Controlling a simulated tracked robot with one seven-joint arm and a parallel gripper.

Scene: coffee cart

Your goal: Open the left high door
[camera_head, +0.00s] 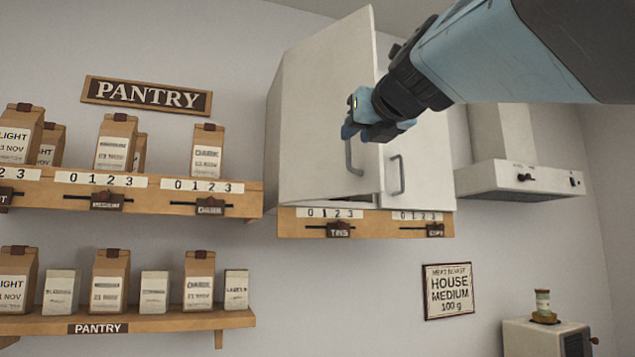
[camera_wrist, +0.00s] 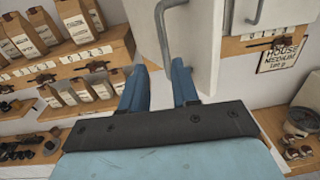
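The left high door (camera_head: 320,110) is the white left door of the wall cabinet. It stands ajar, its right edge swung out from the cabinet and a dark gap showing along its lower edge. Its grey bar handle (camera_head: 352,157) hangs near the door's lower right; the upper part is hidden by my gripper. My gripper (camera_head: 362,125) is at the upper part of this handle. In the wrist view my gripper (camera_wrist: 160,72) has its two blue fingers apart, with the handle (camera_wrist: 162,38) running down between them. Contact with either finger cannot be told.
The closed right door (camera_head: 425,150) has its own handle (camera_head: 397,175) close by. A wooden rail (camera_head: 290,226) with sliders runs under the cabinet. Shelves with paper bags (camera_head: 117,143) are left; a range hood (camera_head: 515,178) is right.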

